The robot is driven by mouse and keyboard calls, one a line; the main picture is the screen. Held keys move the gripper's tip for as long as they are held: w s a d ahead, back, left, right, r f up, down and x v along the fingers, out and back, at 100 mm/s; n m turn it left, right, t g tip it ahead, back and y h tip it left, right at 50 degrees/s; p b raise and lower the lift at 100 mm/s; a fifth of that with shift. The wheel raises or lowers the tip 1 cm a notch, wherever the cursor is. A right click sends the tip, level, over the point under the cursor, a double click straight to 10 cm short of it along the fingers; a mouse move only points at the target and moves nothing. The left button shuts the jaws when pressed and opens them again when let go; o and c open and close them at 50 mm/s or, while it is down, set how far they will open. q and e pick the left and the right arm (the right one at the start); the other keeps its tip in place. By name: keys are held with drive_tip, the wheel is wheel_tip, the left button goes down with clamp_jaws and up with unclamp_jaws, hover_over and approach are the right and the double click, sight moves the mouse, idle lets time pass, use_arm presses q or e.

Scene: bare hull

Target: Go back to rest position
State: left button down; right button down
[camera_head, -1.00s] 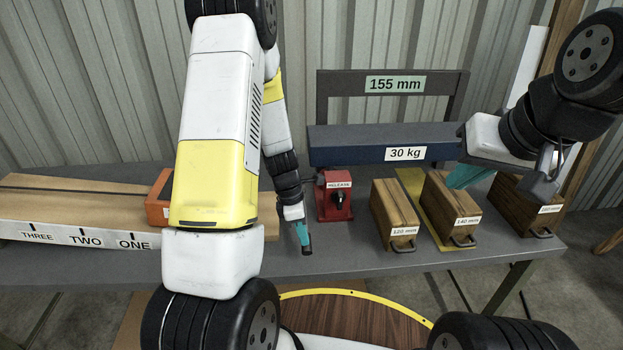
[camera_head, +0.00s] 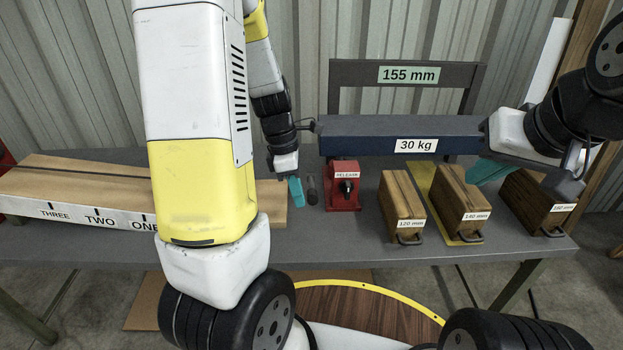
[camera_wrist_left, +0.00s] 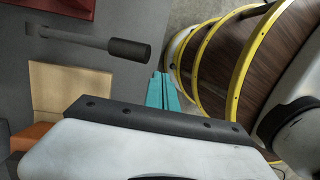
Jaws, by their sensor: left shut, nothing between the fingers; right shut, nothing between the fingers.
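My left gripper (camera_head: 296,191) hangs over the workbench, its teal fingers shut and empty, beside the red release jack (camera_head: 344,187). Its fingers also show in the left wrist view (camera_wrist_left: 167,92), shut with nothing between them. A dark-gripped lever (camera_wrist_left: 128,50) lies near them, apart from them. My right gripper (camera_head: 490,170) is at the right end of the blue 30 kg beam (camera_head: 365,145), above the wooden blocks. Its teal fingers are shut and empty. Whether it touches the beam cannot be told. My left forearm hides part of the bench.
Wooden blocks marked 120 mm (camera_head: 400,200) and 140 mm (camera_head: 460,200) and another block (camera_head: 535,205) stand on the bench (camera_head: 290,245). A numbered board (camera_head: 70,185) lies left. A frame marked 155 mm (camera_head: 465,75) stands behind the beam. A round wooden surface with yellow rim (camera_head: 360,318) is below.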

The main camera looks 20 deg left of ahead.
use_arm(q)
drive_tip(key=shift+r, duration=0.1)
drive_tip(key=s+d+r+m+t, duration=0.2)
drive_tip(key=s+r+m, duration=0.3)
drive_tip(key=r+m, duration=0.5)
drive_tip(key=s+d+r+m+t, duration=0.2)
drive_tip(key=s+r+m+t, duration=0.2)
drive_tip(key=r+m, duration=0.6)
drive_tip(key=shift+s+r+m+t, duration=0.2)
drive_tip(key=shift+s+m+t, duration=0.2)
drive_tip(key=shift+s+m, duration=0.65)
